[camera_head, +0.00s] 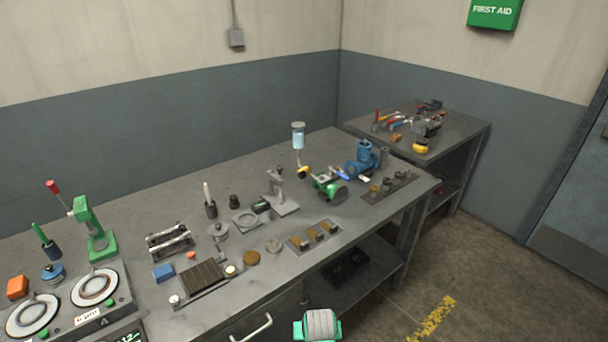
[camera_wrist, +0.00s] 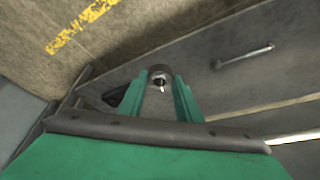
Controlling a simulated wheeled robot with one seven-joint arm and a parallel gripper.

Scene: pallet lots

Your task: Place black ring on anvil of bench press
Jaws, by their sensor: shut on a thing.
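My gripper (camera_wrist: 160,86) is shut on a small dark ring (camera_wrist: 160,68), which sits at the green fingertips in the wrist view. A small bright pin-like bit shows just below the ring. In the head view my gripper (camera_head: 318,325) is at the bottom edge, in front of the workbench; its fingertips and the ring are hidden there. A green press (camera_head: 92,228) with a red-knobbed lever stands upright at the left of the bench; I take it as the bench press.
A drawer handle (camera_wrist: 243,56) juts from the bench front. Floor is free at right.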

